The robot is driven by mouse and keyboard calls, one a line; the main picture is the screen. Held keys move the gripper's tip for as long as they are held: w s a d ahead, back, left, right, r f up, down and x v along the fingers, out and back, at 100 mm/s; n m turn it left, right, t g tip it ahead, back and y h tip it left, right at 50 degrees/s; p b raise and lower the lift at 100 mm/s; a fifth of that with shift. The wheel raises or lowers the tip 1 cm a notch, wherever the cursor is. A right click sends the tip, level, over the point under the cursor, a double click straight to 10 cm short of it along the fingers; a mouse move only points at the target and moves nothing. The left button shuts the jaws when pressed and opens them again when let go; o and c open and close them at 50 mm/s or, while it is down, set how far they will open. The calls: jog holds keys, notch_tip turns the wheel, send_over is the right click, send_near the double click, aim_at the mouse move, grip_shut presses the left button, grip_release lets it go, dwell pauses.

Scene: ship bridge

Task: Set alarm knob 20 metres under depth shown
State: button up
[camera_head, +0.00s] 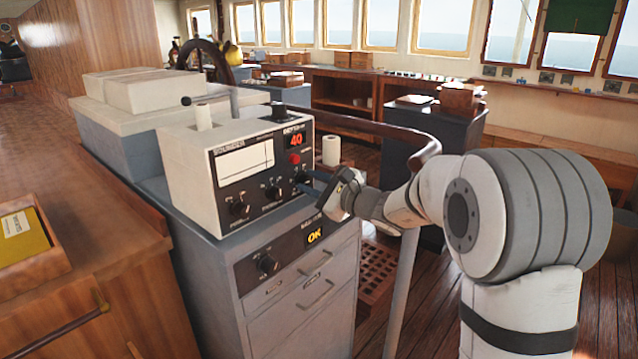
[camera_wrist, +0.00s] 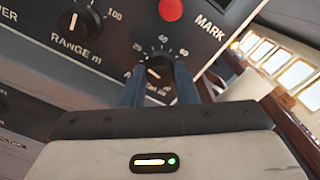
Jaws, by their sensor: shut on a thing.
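The alarm knob (camera_wrist: 157,72) is a black dial on the sounder's dark front panel, with marks 20, 40 and 60 around it. Its label is partly hidden behind my gripper, and its pointer is too small to read surely. My gripper (camera_wrist: 160,84) has its two blue fingers closed on either side of the knob. In the head view my gripper (camera_head: 310,186) reaches the panel from the right. The sounder (camera_head: 190,170) is a cream box on a grey cabinet. Its red depth display (camera_head: 296,140) shows 40.
The range knob (camera_wrist: 78,20) is left of the alarm knob, and a red button (camera_wrist: 171,9) is above it, beside the word MARK. A lower panel has a knob (camera_head: 266,264) and a yellow OK display (camera_head: 314,236). A curved wooden rail (camera_head: 420,145) runs behind my arm.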

jog(key=shift+a+r, duration=0.15)
jog(key=shift+r, duration=0.1)
dwell(0.3)
jog(key=o, duration=1)
jog(key=shift+f, duration=0.15)
jog(key=v, duration=0.7)
jog(key=shift+s+d, duration=0.25)
jog(key=shift+d, duration=0.1)
